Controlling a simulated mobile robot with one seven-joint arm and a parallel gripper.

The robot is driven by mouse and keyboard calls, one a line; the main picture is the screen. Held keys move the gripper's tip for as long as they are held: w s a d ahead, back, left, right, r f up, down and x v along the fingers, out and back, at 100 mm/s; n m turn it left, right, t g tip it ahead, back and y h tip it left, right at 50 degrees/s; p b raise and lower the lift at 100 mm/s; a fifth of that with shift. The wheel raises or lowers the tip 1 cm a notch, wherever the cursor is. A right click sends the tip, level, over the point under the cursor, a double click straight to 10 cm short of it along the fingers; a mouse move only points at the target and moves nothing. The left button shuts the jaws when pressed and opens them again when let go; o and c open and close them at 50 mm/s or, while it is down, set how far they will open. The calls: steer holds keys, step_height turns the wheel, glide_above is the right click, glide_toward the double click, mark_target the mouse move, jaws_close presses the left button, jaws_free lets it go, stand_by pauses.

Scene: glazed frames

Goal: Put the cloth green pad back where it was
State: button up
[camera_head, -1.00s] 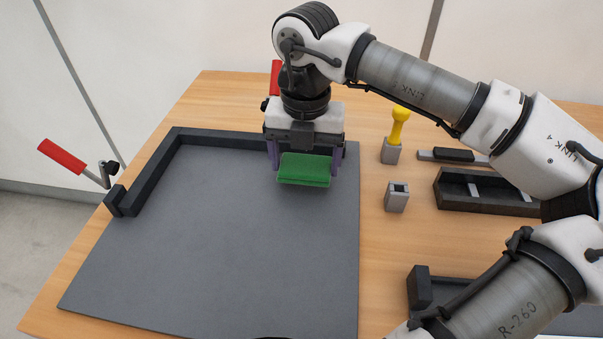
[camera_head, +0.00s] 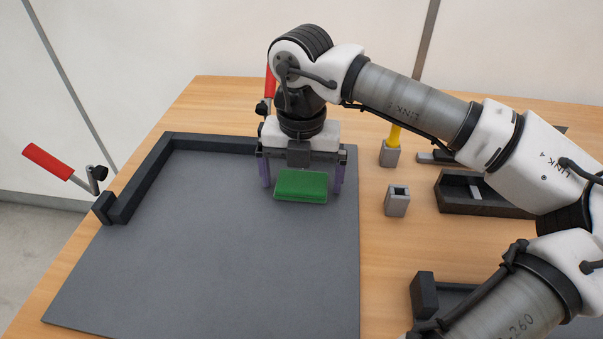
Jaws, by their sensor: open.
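The green cloth pad (camera_head: 301,187) is a small rectangular block lying flat, seemingly on the grey board (camera_head: 220,250) near its back right part. My gripper (camera_head: 302,184) is above and around it, pointing down. Its two purple fingers stand on either side of the pad, with a gap visible at the left finger and a smaller one at the right. The gripper is open. The far side of the pad is partly hidden by the gripper body.
A dark raised rail (camera_head: 143,188) edges the board's left and back. A red-handled clamp (camera_head: 62,168) is at the left, another red handle (camera_head: 270,84) behind my gripper. A grey socket block (camera_head: 397,201), yellow-handled tool (camera_head: 395,134) and black tray (camera_head: 485,196) stand right. The board's front is clear.

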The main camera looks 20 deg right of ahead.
mark_target(302, 182)
step_height(302, 182, up, 12)
steer(key=p, duration=0.6)
steer(key=shift+r+p, duration=0.15)
steer(key=shift+p, duration=0.2)
